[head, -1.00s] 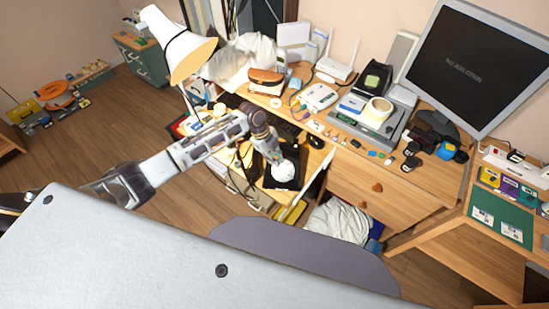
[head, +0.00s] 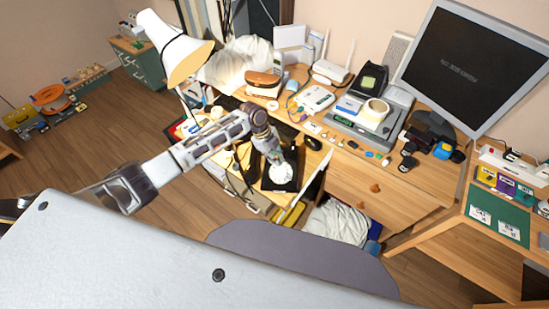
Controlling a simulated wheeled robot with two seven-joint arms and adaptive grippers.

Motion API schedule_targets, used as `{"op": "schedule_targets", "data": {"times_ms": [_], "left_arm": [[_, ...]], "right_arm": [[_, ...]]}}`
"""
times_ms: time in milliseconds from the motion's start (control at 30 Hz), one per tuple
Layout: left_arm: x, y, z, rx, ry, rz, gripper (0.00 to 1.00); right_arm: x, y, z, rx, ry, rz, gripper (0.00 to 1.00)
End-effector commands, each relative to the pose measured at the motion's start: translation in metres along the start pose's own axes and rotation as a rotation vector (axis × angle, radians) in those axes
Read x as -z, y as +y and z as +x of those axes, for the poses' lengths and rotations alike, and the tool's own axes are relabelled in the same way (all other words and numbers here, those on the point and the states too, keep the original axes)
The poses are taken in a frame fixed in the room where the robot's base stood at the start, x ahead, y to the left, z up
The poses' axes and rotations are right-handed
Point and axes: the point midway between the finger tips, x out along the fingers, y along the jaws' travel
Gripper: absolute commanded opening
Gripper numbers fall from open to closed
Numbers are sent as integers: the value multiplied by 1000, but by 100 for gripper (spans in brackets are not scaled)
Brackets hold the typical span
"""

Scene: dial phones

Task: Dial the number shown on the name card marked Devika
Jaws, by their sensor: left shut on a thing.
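My left gripper (head: 275,158) points down at the front of the desk, in the middle of the head view. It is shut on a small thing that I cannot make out. A white round thing (head: 281,173) is right at its fingertips, over a black flat thing (head: 270,184); whether they touch is unclear. On the green mat (head: 498,207) at the right lie two white cards, one at the left (head: 480,214) and one at the right (head: 508,230). Their print is too small to read, so I cannot tell which is Devika's. My right gripper is out of view.
A cordless handset (head: 277,64) stands at the back of the desk. Several coloured cards (head: 507,186) edge the mat.

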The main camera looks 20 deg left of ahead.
Motion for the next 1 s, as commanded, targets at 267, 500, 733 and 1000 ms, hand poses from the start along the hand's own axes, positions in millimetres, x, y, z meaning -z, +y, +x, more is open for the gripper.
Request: {"op": "schedule_targets", "data": {"times_ms": [267,500,733,1000], "left_arm": [[4,-8,0,0,0,0,3],[5,-8,0,0,0,0,3],[6,-9,1,1,1,0,3],[12,-15,2,1,1,0,3]], "right_arm": [[3,-14,-1,14,3,6,50],[3,-12,-1,12,3,5,50],[0,-1,-1,1,0,0,50],[-1,5,-2,-5,-1,-2,50]]}}
